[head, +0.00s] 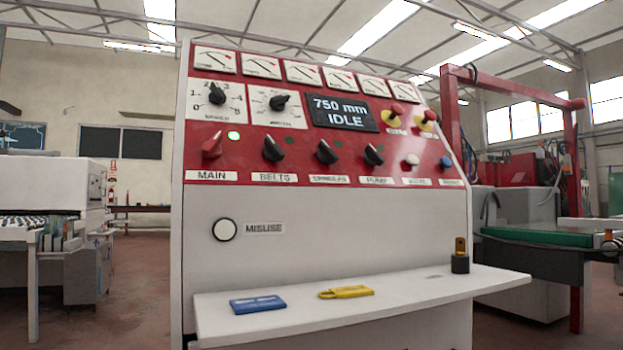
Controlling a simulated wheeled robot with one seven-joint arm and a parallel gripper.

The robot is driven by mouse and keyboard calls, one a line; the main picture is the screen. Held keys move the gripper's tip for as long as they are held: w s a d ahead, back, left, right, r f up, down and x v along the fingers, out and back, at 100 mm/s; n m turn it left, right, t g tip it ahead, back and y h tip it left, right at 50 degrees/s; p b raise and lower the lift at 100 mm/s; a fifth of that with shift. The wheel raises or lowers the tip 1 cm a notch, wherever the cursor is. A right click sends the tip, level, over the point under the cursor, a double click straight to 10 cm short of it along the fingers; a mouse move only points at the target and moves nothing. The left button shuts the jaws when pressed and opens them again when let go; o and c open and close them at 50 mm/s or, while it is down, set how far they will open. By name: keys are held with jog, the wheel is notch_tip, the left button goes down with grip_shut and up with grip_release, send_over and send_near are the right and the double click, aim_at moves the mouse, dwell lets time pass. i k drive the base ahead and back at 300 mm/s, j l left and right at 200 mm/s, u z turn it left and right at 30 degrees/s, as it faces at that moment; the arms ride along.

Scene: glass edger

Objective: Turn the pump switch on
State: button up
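The pump switch (374,155) is a black rotary knob on the red panel, above a white label reading PUMP (377,181). Its pointer is tilted, and the small lamp above it (370,136) looks dark green and unlit. To its left are the similar black spindles knob (327,152) and belts knob (273,149). The red main switch (212,145) is at the far left, with a bright green lamp (234,135) beside it. The display (342,112) reads 750 mm IDLE. My gripper is not in view.
A white shelf (370,307) juts out below the panel. It bears a blue card (258,304), a yellow tag (346,292) and a black-and-brass object (460,257). Right of the pump switch are a white button (411,160) and a blue button (446,163).

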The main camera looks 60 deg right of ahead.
aim_at(373, 158)
jog(key=z, duration=2.15)
